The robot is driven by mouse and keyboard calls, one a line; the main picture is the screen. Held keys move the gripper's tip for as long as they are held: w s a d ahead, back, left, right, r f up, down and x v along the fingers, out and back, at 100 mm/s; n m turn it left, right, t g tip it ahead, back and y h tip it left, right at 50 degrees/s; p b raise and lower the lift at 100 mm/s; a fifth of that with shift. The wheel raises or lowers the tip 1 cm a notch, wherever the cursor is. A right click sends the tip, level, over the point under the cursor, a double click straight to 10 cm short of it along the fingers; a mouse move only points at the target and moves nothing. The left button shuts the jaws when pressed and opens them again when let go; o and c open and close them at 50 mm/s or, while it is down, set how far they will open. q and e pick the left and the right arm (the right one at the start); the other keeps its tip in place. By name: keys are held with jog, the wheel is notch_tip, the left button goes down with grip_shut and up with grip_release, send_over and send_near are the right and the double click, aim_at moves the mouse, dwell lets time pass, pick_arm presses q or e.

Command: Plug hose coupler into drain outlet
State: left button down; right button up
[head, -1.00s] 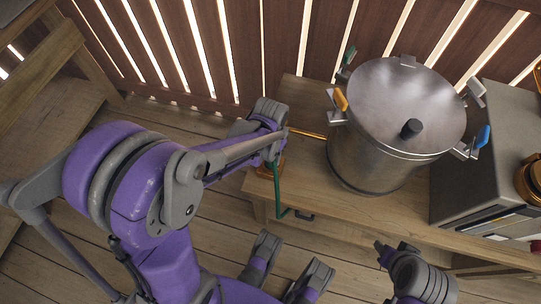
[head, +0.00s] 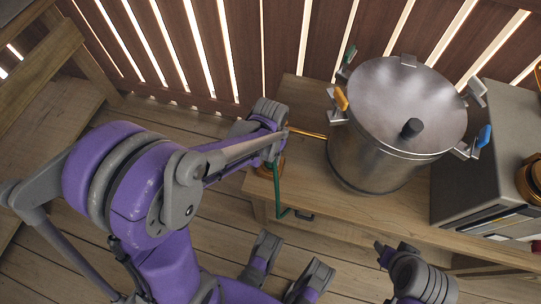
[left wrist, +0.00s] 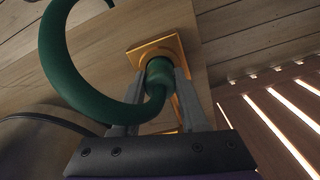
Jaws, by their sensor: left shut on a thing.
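The green hose coupler (left wrist: 159,70) sits between the fingers of my left gripper (left wrist: 160,88) in the left wrist view, and the gripper is shut on it. The green hose (left wrist: 62,62) curves away to the left from it. The coupler's far end is at the orange square plate of the drain outlet (left wrist: 141,56); I cannot tell whether it is inside the opening. In the head view my left gripper is largely hidden by its own arm, above the orange fitting (head: 264,171), with the hose (head: 277,190) hanging below. My right gripper (head: 393,250) is low at the right, away from these things.
A large steel pot (head: 375,165) with coloured clamp handles stands on the wooden bench (head: 315,205). A copper pipe (head: 308,134) runs left from it. A grey box-like appliance (head: 470,180) stands at the right. A slatted fence (head: 285,40) closes the back.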

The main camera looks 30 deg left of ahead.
pick_arm(q)
jog(key=shift+f+b, duration=0.35)
jog(key=shift+f, duration=0.2)
pick_arm(e)
jog(key=shift+f, duration=0.45)
pick_arm(q)
jog(key=shift+c, duration=1.8)
grip_release()
jog(key=shift+r, duration=0.1)
notch_tip(320, 180, up, 11)
jog(key=p, duration=0.3)
pick_arm(e)
notch_tip(320, 180, up, 4)
jog(key=shift+f, duration=0.1)
